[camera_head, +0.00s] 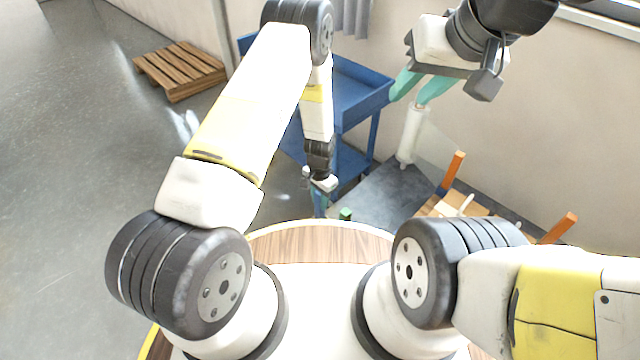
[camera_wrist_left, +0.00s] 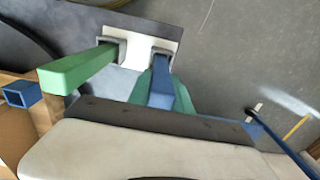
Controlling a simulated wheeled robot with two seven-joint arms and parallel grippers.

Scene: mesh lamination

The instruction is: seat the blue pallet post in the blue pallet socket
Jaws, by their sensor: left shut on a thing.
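My left gripper (camera_head: 320,190) is shut on the blue post (camera_wrist_left: 161,88), which shows between its green fingers in the left wrist view. The post's far end meets a grey bracket (camera_wrist_left: 162,52) on a white plate; whether it still sits inside is hard to tell. The blue socket (camera_wrist_left: 21,94), a hollow square tube, stands apart at the left edge of the wrist view, by the brown pallet. In the head view the pallet (camera_head: 430,208) is at the lower right, partly hidden by my right arm. My right gripper (camera_head: 416,90) has its teal fingers apart, high at the right.
A green post (camera_wrist_left: 78,68) stands beside the blue post, in a second grey bracket. Orange posts (camera_head: 452,168) rise at the pallet. A white cylinder (camera_head: 412,138) stands below my right gripper. A blue cart (camera_head: 350,95) is behind my left arm. Open floor lies left.

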